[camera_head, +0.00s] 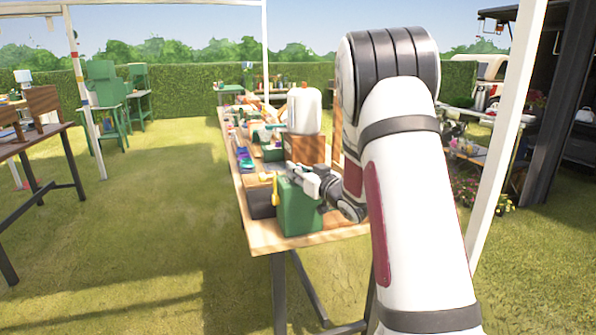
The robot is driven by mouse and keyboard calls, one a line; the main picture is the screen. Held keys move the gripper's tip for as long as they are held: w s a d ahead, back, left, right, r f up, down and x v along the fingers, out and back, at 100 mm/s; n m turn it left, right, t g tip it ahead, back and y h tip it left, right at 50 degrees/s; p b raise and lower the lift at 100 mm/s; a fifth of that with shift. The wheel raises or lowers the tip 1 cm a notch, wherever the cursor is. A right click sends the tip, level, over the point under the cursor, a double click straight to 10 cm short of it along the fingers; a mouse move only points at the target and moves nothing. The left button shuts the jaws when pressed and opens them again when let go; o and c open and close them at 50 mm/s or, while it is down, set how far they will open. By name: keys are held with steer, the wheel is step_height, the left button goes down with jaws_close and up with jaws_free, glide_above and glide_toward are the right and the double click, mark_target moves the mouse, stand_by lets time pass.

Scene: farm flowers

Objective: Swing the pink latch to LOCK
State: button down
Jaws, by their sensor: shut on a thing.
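My gripper (300,178) is at the top of a green box (298,208) on the near end of the long wooden table. It is seen from behind and is small in the view. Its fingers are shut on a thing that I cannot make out. I cannot pick out the pink latch or any LOCK marking. The far side of the box is out of sight, and my arm covers the area to the right.
The wooden table (262,236) runs away from me. A white container (304,110) on a brown box (304,149) stands behind. Grass (160,220) lies open to the left.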

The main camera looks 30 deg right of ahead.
steer(key=c, duration=1.5)
jaws_free()
steer(key=shift+s, duration=0.1)
steer(key=s, duration=1.2)
